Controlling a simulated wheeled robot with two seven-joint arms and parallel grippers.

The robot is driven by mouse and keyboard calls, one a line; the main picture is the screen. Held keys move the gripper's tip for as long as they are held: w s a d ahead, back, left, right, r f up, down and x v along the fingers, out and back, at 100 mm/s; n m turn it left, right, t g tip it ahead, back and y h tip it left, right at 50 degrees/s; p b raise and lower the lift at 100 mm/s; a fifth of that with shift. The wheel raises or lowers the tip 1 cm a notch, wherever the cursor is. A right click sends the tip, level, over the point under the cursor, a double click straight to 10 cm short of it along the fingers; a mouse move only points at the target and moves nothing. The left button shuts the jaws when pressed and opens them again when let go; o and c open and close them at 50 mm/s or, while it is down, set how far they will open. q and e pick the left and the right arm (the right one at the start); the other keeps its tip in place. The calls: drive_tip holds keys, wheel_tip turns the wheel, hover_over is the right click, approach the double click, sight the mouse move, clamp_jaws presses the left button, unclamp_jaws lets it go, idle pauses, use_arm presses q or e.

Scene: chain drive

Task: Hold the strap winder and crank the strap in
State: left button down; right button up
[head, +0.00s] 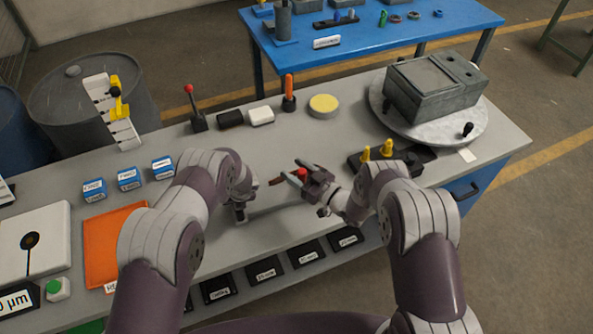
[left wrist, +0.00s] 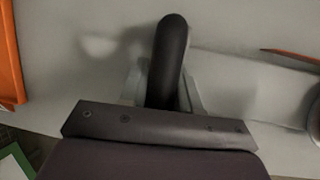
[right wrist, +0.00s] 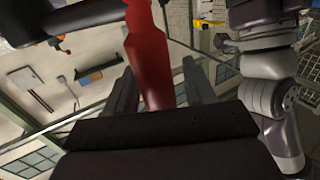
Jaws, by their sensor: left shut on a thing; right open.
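My left gripper (head: 240,208) is low over the grey bench, left of the right gripper. It is shut on a dark, round-ended handle (left wrist: 172,55), which stands between its fingers in the left wrist view. I cannot tell for certain whether this is the strap winder's handle; no strap shows clearly. My right gripper (head: 296,173) is open, pointing left above the bench. A red grip (right wrist: 147,50) runs between its spread fingers in the right wrist view; its top shows in the head view (head: 302,173). I cannot tell whether the fingers touch it. A thin brown tip (head: 276,181) shows just left of the right gripper.
Along the back stand a red-knobbed lever (head: 189,92), an orange-handled tool (head: 289,88) and a yellow round pad (head: 323,105). A grey box (head: 435,85) sits on a turntable at right. An orange mat (head: 115,245) lies at left. Labelled black bins (head: 266,270) line the front.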

clamp_jaws()
drive_tip(key=shift+a, duration=0.1)
